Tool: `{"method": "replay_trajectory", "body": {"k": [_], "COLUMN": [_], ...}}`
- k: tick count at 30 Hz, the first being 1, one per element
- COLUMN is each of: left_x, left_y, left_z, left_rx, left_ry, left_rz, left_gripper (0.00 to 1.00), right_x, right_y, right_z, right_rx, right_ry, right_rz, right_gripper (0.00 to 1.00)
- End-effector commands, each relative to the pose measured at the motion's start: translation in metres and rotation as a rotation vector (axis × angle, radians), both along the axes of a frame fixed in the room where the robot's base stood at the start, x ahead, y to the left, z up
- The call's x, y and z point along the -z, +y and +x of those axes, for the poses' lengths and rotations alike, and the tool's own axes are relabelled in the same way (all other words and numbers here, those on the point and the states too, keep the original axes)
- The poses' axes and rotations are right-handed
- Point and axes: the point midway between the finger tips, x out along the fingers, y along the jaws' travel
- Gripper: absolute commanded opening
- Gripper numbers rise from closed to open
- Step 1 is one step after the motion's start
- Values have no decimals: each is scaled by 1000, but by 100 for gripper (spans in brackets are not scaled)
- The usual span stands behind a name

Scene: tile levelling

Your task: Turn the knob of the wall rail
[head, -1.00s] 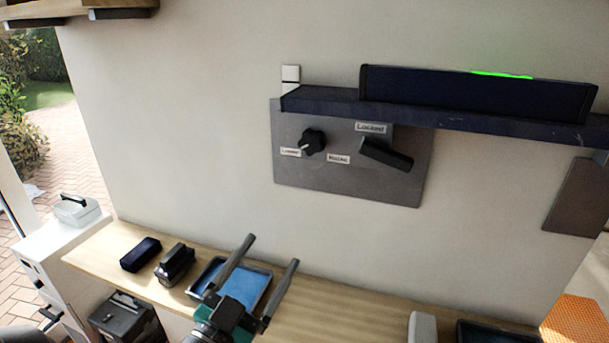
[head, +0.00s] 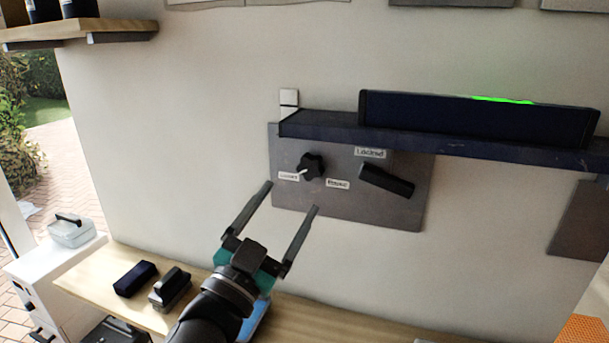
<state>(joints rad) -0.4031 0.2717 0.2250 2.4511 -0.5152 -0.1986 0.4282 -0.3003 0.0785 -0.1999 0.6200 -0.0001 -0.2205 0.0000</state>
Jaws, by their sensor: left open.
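The black knob (head: 311,166) sits on a grey metal plate (head: 345,208) on the wall, under the dark blue rail (head: 450,140). Its white pointer mark faces lower left, towards the label at its left, which seems to read "Lower"; a label at its lower right seems to read "Raise". A black lever (head: 386,181) sits right of the knob under a "Locked" label (head: 370,153). My left gripper (head: 293,196) is open and empty, its fingers pointing up just below the knob, apart from it in the picture. My right gripper is not in view.
A long dark level with a green light (head: 480,120) rests on the rail. A wooden counter (head: 100,272) runs below with two dark blocks (head: 135,279) (head: 170,289) and a blue tray (head: 255,318) partly behind my arm.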

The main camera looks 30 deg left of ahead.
Motion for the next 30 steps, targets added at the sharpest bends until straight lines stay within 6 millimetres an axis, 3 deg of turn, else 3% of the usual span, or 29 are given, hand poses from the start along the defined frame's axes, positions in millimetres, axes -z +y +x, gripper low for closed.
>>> {"method": "replay_trajectory", "body": {"k": [9, 15, 28, 30], "left_x": [-19, -24, -25, -25], "left_y": [4, 5, 6, 6], "left_z": [43, 61, 66, 66], "left_rx": [-1, 1, 0, 0], "left_ry": [-1, -1, 1, 1], "left_rz": [1, -1, 0, 0], "left_gripper": [84, 84, 84, 77], "right_x": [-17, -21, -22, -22], "right_y": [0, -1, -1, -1], "right_z": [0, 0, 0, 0], "right_rx": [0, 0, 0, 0], "right_ry": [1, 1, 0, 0], "right_rz": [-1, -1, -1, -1], "right_gripper": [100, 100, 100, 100]}}
